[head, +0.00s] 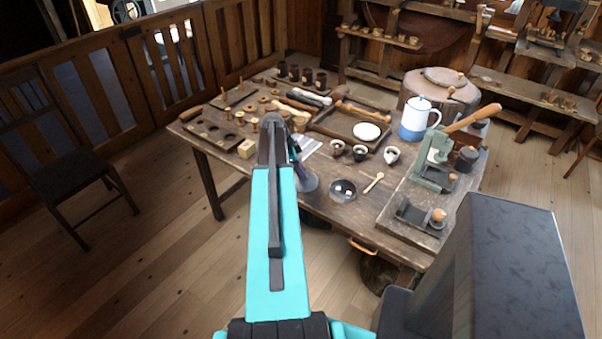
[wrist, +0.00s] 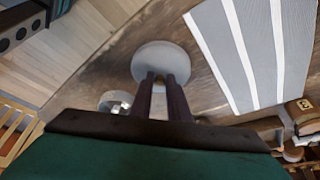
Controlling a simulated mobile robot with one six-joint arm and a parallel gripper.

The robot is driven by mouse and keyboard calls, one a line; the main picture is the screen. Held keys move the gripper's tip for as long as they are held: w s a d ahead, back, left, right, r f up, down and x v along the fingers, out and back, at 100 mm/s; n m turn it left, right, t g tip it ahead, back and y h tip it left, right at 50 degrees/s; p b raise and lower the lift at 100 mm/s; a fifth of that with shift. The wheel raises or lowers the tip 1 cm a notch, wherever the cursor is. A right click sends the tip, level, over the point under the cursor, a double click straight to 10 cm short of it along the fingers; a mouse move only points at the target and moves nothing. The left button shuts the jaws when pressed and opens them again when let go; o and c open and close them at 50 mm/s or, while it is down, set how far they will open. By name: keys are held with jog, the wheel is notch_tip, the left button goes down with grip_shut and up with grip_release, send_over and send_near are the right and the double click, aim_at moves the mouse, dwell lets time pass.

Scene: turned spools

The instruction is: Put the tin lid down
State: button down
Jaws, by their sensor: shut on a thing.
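The tin lid (wrist: 160,60) is a pale grey disc at the tips of my gripper (wrist: 163,82) in the wrist view. The two dark fingers are shut on it and hide its near edge. In the head view, a grey round piece that looks like the lid (head: 309,183) shows beside the end of my arm, over the near edge of the wooden table (head: 325,205). My arm hides most of the gripper there. I cannot tell whether the lid touches the table.
A striped cloth (wrist: 240,50) lies right of the lid in the wrist view. In the head view, a dark glass bowl (head: 343,190) and a small wooden spoon (head: 373,182) lie to the right. Small cups, a tray with a white disc (head: 366,131) and an enamel pot (head: 414,121) stand behind.

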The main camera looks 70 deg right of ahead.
jog(key=shift+f, duration=0.5)
jog(key=shift+f, duration=0.15)
jog(key=c, duration=1.7)
grip_release()
jog(key=shift+r, duration=0.3)
jog(key=shift+b+v, duration=1.7)
jog(key=shift+v, duration=4.2)
jog(key=shift+w, duration=0.1)
